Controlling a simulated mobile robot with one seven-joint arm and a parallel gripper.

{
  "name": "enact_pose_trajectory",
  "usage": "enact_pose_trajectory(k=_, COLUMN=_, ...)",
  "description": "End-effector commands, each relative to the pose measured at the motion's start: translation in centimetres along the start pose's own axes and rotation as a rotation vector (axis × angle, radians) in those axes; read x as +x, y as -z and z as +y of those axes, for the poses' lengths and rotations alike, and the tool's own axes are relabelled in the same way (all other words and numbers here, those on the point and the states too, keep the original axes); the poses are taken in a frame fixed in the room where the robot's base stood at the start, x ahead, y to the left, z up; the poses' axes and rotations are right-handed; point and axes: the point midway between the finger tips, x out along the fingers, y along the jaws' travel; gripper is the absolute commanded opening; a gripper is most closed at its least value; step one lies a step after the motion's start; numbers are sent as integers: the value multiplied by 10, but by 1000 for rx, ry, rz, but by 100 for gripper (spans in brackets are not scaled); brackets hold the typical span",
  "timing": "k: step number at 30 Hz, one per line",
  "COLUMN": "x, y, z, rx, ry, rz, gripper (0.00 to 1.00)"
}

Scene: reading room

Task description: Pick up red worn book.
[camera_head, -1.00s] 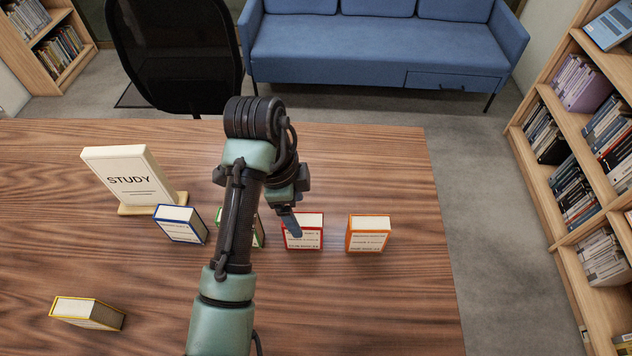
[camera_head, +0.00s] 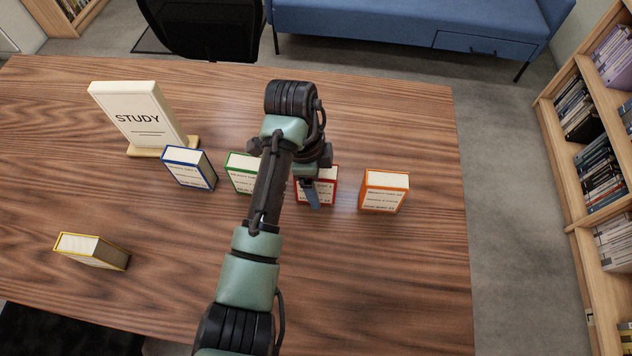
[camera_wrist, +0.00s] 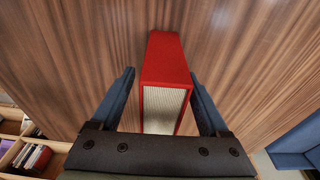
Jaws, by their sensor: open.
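The red worn book (camera_head: 326,189) stands on the wooden table in the head view, partly hidden behind my arm and gripper. In the wrist view the red book (camera_wrist: 167,62) lies between my two blue fingers, with its red cover and pale page edges showing. My gripper (camera_wrist: 165,85) is open, with one finger on each side of the book and a visible gap on the left. Whether the right finger touches it I cannot tell. In the head view my gripper (camera_head: 312,193) points down at the book.
An orange book (camera_head: 384,190) stands right of the red one. A green book (camera_head: 240,172) and a blue book (camera_head: 188,168) stand to the left, before a STUDY sign (camera_head: 138,115). A yellow book (camera_head: 92,251) lies front left. The table's (camera_head: 400,280) front right is clear.

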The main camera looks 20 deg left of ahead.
Motion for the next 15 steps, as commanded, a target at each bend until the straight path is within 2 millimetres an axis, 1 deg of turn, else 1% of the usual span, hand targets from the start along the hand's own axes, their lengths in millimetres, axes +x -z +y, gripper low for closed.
enact_pose_trajectory(k=1, x=9, y=-1, z=0, rx=0, ry=-4, rz=-1, gripper=79)
enact_pose_trajectory(k=3, x=18, y=0, z=0, rx=0, ry=-2, rz=0, gripper=79)
enact_pose_trajectory(k=5, x=23, y=0, z=0, rx=0, ry=-1, rz=0, gripper=79)
enact_pose_trajectory(k=8, x=27, y=0, z=-1, rx=0, ry=1, rz=-1, gripper=79)
enact_pose_trajectory(k=13, x=27, y=0, z=-1, rx=0, ry=1, rz=-1, gripper=79)
enact_pose_trajectory(k=14, x=26, y=0, z=-1, rx=0, ry=1, rz=-1, gripper=77)
enact_pose_trajectory(k=15, x=26, y=0, z=-1, rx=0, ry=1, rz=-1, gripper=70)
